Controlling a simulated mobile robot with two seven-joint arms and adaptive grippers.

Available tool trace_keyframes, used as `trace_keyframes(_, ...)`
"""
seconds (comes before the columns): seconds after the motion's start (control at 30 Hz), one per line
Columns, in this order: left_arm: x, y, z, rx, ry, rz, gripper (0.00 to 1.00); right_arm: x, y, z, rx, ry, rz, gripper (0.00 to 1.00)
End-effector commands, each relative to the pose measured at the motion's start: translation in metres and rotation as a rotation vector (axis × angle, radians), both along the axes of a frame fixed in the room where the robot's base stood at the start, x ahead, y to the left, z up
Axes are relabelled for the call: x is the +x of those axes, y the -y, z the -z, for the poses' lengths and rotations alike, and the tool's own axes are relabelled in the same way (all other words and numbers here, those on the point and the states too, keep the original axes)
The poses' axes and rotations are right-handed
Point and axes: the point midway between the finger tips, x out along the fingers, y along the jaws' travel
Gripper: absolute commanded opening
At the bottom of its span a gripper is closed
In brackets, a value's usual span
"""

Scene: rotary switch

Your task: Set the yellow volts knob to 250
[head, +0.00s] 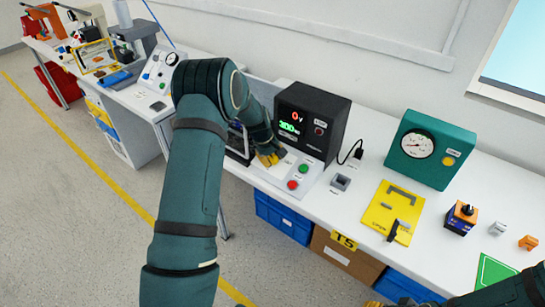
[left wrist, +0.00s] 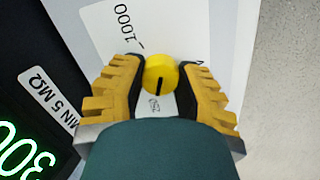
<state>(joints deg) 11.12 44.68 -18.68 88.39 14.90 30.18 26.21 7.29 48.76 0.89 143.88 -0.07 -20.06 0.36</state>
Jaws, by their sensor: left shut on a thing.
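The yellow volts knob (left wrist: 160,73) shows in the left wrist view on a pale panel. A dark line on it points down in the picture, towards a small label (left wrist: 153,104) that seems to read 250. A "1000" label (left wrist: 122,24) is at the upper left. My left gripper (left wrist: 159,82) has its yellow fingers on both sides of the knob, shut on it. In the head view my left gripper (head: 270,157) is at the panel beside the black meter (head: 312,118) and hides the knob. My right gripper (head: 376,303) is barely visible at the bottom edge.
The meter shows a red 0 and green digits. Green and red buttons (head: 297,177) are close right of my left gripper. A grey block (head: 340,182), yellow plate (head: 393,212) and teal gauge box (head: 430,148) stand further right on the white bench (head: 345,216).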

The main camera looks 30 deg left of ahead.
Motion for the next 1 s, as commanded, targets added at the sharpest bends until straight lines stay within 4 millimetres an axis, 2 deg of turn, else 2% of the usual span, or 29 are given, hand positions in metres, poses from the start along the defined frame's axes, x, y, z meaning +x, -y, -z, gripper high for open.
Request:
trace_keyframes(0.6,-0.0016,0.0011,0.0026,-0.016,-0.007,-0.041,0.0,0.0006,0.0001,-0.0009,0.0,0.002,0.001,0.47)
trace_keyframes(0.63,-0.0016,0.0011,0.0026,-0.016,-0.007,-0.041,0.41,0.0006,0.0001,-0.0009,0.0,0.002,0.001,0.47)
trace_keyframes(0.7,-0.0015,0.001,0.0024,-0.015,-0.006,-0.04,0.66,0.0006,0.0001,-0.0009,0.0,0.002,0.001,0.47)
trace_keyframes(1.0,-0.0006,0.0004,0.0005,-0.014,-0.002,-0.04,0.68,0.0006,0.0001,-0.0011,0.0,0.002,0.001,0.47)
